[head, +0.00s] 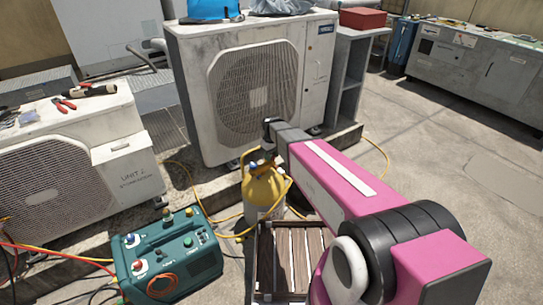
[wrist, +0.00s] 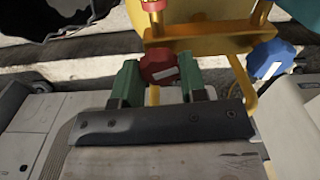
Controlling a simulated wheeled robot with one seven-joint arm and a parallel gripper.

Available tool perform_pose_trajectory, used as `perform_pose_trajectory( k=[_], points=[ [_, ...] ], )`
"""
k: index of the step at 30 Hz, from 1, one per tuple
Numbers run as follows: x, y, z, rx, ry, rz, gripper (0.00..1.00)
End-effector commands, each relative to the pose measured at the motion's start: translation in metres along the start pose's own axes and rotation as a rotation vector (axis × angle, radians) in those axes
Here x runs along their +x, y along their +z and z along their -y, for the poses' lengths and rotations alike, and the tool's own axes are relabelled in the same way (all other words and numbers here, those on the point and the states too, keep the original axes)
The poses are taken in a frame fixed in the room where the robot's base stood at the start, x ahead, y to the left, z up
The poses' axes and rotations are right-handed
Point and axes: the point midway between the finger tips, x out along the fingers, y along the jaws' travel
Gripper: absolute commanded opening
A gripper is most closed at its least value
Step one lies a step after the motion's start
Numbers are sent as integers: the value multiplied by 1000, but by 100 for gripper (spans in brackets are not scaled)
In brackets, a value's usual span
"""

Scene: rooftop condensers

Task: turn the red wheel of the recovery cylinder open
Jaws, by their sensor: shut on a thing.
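The recovery cylinder (head: 264,189) is yellow above and pale below. It stands upright in the middle of the head view, behind a wooden crate. In the wrist view its yellow top (wrist: 205,22) is at the upper right. The red wheel (wrist: 160,67), with a pale label, sits between the green fingers of my gripper (wrist: 160,80), which is shut on it. A blue wheel (wrist: 271,59) is to the right, apart from the fingers. In the head view my arm comes in from the right and reaches the cylinder's top; the red wheel cannot be made out there.
A slatted wooden crate (head: 289,265) stands in front of the cylinder. A teal machine (head: 168,258) with hoses is at the left front. A large condenser (head: 249,90) stands behind, another (head: 70,170) at left. Yellow hoses run round the cylinder. Open floor lies at right.

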Motion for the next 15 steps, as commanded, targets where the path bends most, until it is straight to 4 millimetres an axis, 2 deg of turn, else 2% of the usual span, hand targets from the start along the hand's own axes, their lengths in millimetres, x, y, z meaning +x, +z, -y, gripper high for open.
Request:
perform_pose_trajectory(
  k=[15],
  points=[
    [-1, 0, 0, -489, 1, -2, 15]
  ],
)
